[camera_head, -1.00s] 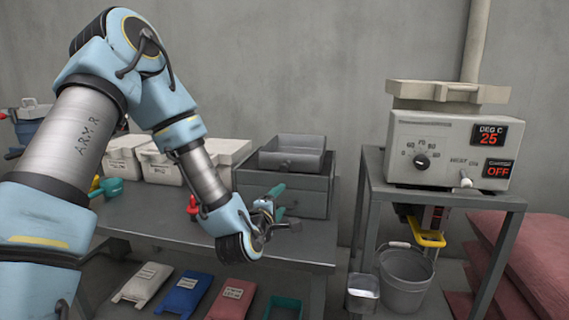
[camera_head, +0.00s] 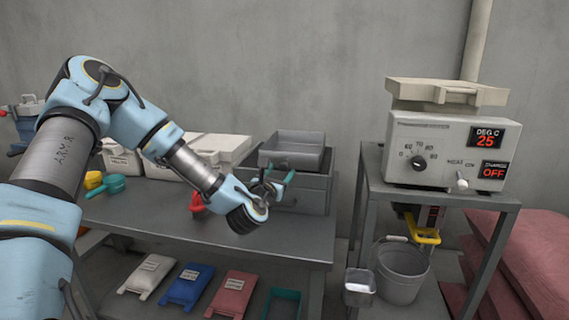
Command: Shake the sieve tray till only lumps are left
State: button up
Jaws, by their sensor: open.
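The sieve tray is probably the grey shallow tray (camera_head: 294,147) on top of a dark grey box (camera_head: 316,188) at the back right of the bench. Its inside is mostly hidden by its front wall, so I cannot tell whether it holds powder or lumps. My gripper (camera_head: 279,186) is open, in front of the box and below the tray. A teal handle (camera_head: 288,178) shows right by the fingers; I cannot tell what it belongs to.
On the bench (camera_head: 290,245) are white tubs (camera_head: 120,158), a teal scoop (camera_head: 112,184) and a red item (camera_head: 198,203). Coloured bags (camera_head: 188,285) lie below. A heater unit (camera_head: 447,148) reading 25 and OFF stands right, above a grey bucket (camera_head: 403,272).

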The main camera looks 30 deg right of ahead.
aim_at(283, 167)
jog(key=shift+p+x, duration=0.5)
jog(key=shift+x, duration=1.85)
grip_shut()
